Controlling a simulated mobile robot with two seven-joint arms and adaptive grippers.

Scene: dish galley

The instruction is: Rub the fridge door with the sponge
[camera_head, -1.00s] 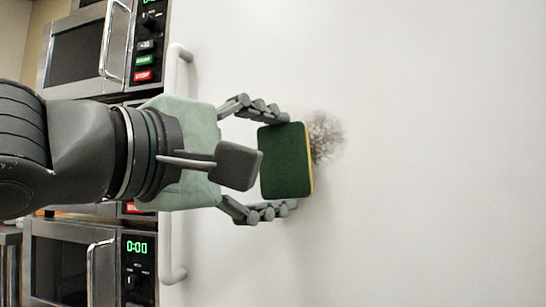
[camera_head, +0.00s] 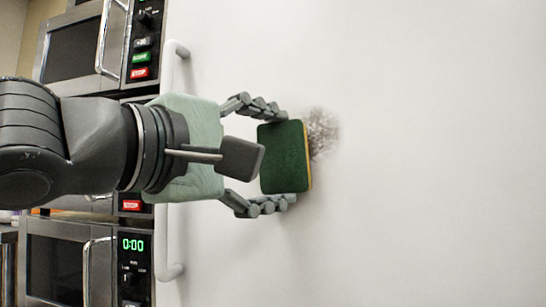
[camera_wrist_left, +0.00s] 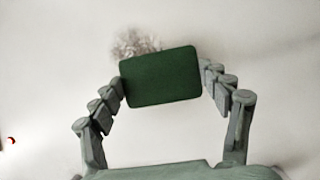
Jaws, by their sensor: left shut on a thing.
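The sponge (camera_head: 284,157) has a green scouring side and a thin yellow layer. My left gripper (camera_head: 275,160) is shut on it, one finger on each side; the sponge also shows between the fingers in the left wrist view (camera_wrist_left: 160,77). The sponge's yellow side faces the white fridge door (camera_head: 430,160) and appears at or very near its surface; exact contact is hard to tell. A brown-grey smudge (camera_head: 322,133) on the door shows just past the sponge's edge, partly hidden by it. It also shows behind the sponge in the left wrist view (camera_wrist_left: 132,43). My right gripper is not in view.
A long white door handle (camera_head: 175,255) runs behind my left arm. Steel microwaves (camera_head: 75,50) with lit panels are stacked at the left, one more at the lower left (camera_head: 60,260). The door to the right is bare and clear.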

